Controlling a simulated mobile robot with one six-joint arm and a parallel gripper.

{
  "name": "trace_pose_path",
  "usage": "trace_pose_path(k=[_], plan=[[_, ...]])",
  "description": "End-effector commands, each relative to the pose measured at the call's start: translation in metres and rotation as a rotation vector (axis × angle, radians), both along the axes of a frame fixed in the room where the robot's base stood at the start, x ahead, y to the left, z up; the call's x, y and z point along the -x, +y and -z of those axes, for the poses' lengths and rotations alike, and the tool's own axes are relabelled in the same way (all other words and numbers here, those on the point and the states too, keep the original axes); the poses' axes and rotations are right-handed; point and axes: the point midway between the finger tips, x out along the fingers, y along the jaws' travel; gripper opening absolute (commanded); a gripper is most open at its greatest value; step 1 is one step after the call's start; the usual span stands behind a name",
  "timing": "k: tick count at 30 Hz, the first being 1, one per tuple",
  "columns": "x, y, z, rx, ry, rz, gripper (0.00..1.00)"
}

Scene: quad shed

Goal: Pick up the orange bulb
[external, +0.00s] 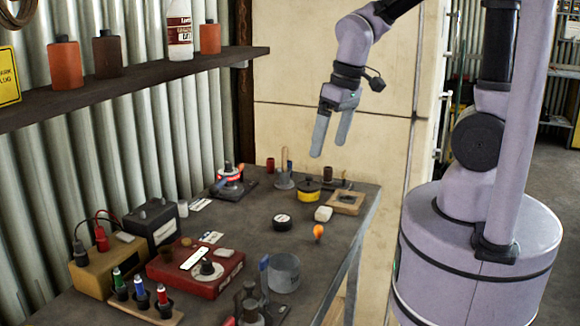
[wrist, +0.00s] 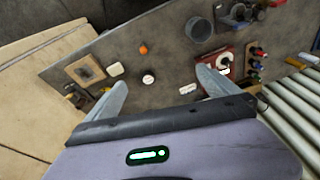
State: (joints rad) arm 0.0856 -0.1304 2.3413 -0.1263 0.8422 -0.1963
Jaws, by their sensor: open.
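The orange bulb (external: 319,232) is on the dark workbench (external: 335,262) near its right edge, beside a white block. In the wrist view the orange bulb (wrist: 143,48) is small and lies beyond my fingers, a little left of the middle. My gripper (external: 330,148) is open and empty, high above the back part of the bench. Its two fingers also show in the wrist view (wrist: 158,92), spread wide apart. The gripper is well clear of the bulb and touches nothing.
Near the bulb are a white block (external: 323,214), a dark round tin (external: 282,222), a yellow tin (external: 308,190) and a grey cup (external: 284,272). A red box (external: 196,268) stands at the left. A shelf (external: 130,85) with bottles runs along the corrugated wall.

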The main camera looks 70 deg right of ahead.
Motion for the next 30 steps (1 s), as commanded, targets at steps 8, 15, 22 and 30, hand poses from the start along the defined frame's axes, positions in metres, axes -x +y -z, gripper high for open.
trace_pose_path(k=[8, 15, 22, 30], plan=[[0.083, 0.047, 0.061, -0.175, -0.256, 0.17, 1.0], [0.092, 0.052, 0.054, -0.202, -0.279, 0.189, 0.55], [0.092, 0.051, 0.054, -0.201, -0.279, 0.187, 0.46], [0.049, 0.029, 0.034, -0.192, -0.101, 0.452, 0.46]])
